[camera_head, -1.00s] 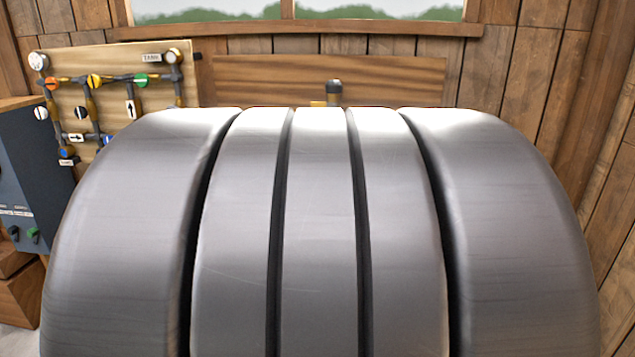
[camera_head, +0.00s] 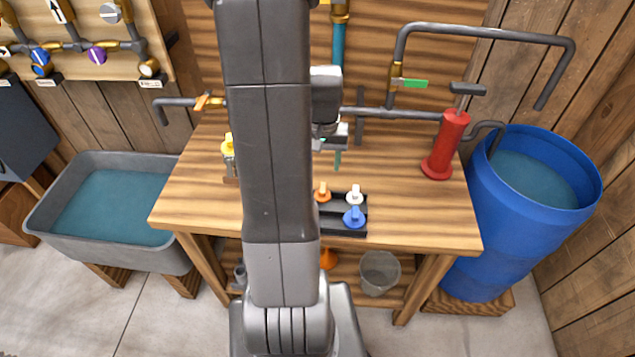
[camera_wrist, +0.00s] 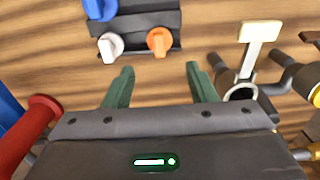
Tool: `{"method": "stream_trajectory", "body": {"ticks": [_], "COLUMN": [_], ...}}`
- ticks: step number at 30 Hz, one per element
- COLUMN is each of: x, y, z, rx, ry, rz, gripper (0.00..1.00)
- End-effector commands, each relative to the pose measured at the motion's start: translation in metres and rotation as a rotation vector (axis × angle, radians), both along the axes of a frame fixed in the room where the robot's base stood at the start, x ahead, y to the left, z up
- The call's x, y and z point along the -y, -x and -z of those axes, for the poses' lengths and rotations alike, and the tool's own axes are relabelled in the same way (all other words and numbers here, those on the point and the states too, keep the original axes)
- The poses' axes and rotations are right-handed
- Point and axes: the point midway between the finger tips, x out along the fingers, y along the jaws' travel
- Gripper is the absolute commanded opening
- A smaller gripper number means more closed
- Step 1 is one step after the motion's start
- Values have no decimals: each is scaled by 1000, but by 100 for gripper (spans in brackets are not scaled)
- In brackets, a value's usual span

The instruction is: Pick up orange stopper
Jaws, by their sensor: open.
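The orange stopper (camera_head: 322,192) stands in a black holder (camera_head: 345,228) on the wooden workbench, partly beside my arm in the head view. A white stopper (camera_head: 355,194) and a blue stopper (camera_head: 354,216) stand in the same holder. In the wrist view the orange stopper (camera_wrist: 160,41) is ahead of my gripper (camera_wrist: 160,85), near the top middle, with the white stopper (camera_wrist: 110,46) to its left. The green fingers are apart and empty, short of the stopper. In the head view my gripper (camera_head: 337,158) is over the bench, behind the holder; my arm hides part of the bench.
A red pump (camera_head: 446,145) stands at the bench's right, before a blue water barrel (camera_head: 530,210). A grey water basin (camera_head: 60,235) is at left. A yellow stopper (camera_head: 228,145) is left of my arm. Pipes run along the back; a bucket (camera_head: 380,273) is below.

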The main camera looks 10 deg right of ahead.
Motion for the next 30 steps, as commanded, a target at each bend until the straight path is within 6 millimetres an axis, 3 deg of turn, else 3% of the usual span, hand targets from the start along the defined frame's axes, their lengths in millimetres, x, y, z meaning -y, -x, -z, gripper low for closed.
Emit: {"method": "stream_trajectory", "body": {"ticks": [12, 23, 30], "x": [0, 1, 2], "y": [1, -1, -7], "z": [65, 84, 109], "rx": [-4, -4, -4], "ry": [-1, -1, -1], "rz": [-1, -1, -1], "gripper": [52, 52, 52]}}
